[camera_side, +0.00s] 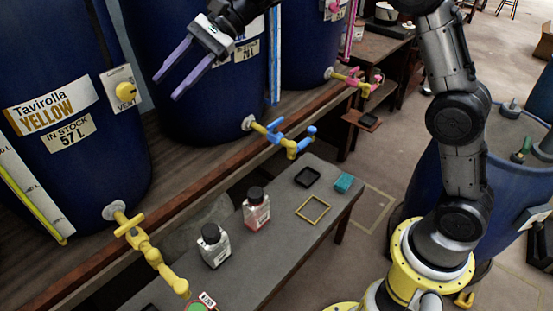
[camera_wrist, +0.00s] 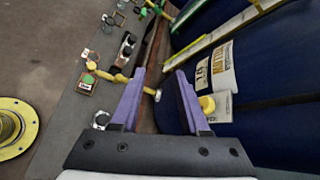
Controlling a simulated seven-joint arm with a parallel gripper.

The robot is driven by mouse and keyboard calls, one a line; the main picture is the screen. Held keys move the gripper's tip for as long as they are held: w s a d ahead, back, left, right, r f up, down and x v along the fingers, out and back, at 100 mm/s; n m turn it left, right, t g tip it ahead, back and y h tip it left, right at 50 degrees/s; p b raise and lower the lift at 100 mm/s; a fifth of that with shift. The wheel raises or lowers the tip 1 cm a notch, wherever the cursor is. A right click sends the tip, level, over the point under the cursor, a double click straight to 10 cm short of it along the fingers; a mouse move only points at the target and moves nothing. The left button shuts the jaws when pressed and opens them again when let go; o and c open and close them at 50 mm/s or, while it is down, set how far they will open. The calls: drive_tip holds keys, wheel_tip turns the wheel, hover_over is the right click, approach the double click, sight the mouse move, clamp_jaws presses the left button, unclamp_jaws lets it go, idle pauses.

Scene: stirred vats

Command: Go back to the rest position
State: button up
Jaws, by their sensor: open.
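My gripper (camera_side: 177,73) has two purple fingers, spread apart with nothing between them. In the side view it is raised at the upper left, in front of the blue vats and above the wooden shelf edge. It points down and left toward the yellow vat's label. In the wrist view the gripper (camera_wrist: 157,92) shows both fingers apart. Beyond them are the yellow tap (camera_wrist: 116,77) and the yellow knob (camera_wrist: 207,104) on the vat. My arm reaches up from its yellow base at the right of the side view.
The blue Tavirolla Yellow vat (camera_side: 75,150) stands at left with its yellow tap (camera_side: 140,245). A blue tap (camera_side: 283,138) and a pink tap (camera_side: 358,80) are farther back. Two bottles (camera_side: 214,246) (camera_side: 256,210), a yellow square frame (camera_side: 313,210) and a teal sponge (camera_side: 344,183) are on the grey bench (camera_side: 275,255).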

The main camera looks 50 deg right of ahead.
drive_tip(key=s+d+r+n+t+h, duration=0.1)
drive_tip(key=s+d+r+n+h, duration=0.15)
drive_tip(key=s, duration=0.45)
drive_tip(key=s+d+r+n+h, duration=0.1)
drive_tip(key=s+d, duration=0.2)
drive_tip(key=s, duration=0.3)
drive_tip(key=s+d+r+n+t+h, duration=0.1)
drive_tip(key=s+d+n, duration=0.1)
drive_tip(key=s, duration=0.5)
drive_tip(key=s+d+f+n+t+h, duration=0.1)
drive_tip(key=s+d+f+n+h, duration=0.5)
drive_tip(key=s+d+f, duration=0.6)
drive_tip(key=shift+s+n+h, duration=0.35)
drive_tip(key=shift+s+n, duration=0.6)
drive_tip(key=shift+s, duration=0.1)
